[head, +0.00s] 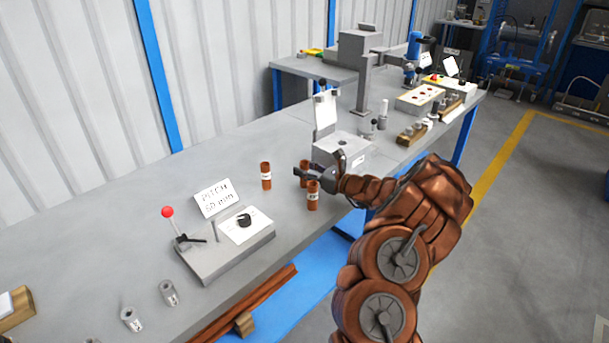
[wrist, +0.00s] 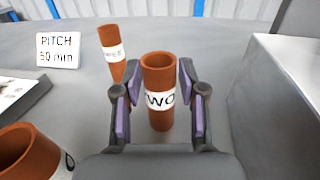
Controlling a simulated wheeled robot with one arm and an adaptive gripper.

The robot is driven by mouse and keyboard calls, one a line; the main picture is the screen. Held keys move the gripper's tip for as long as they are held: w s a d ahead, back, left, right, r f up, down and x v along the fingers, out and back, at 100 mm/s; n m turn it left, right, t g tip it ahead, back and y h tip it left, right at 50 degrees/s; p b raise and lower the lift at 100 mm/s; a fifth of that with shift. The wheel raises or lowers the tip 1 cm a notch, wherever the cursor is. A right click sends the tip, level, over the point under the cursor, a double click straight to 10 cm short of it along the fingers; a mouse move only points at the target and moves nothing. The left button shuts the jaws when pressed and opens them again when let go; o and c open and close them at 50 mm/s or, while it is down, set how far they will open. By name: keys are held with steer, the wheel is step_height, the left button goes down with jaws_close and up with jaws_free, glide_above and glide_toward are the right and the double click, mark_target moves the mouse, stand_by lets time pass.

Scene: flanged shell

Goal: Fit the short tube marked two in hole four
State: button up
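The short tube marked two is a brown tube with a white band reading TWO, upright on the bench in the wrist view (wrist: 158,122). In the head view it appears to be the tube (head: 303,170) by the fingers, partly hidden. My gripper (wrist: 158,100) is open, with one purple-padded finger on each side of the tube and narrow gaps showing. It also shows in the head view (head: 307,173). A grey block (head: 338,150) with a dark hole on top and a white label stands just beyond my gripper. I cannot read which hole is four.
Another brown tube (head: 313,196) stands close at the near side, and a third (head: 265,176) stands to the left. A grey control box (head: 225,245) with a red-knobbed lever and a PITCH sign (head: 214,198) lie further left. Grey cylinders (head: 169,292) stand at the lower left.

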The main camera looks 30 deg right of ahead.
jaws_close()
steer(key=shift+r, duration=0.15)
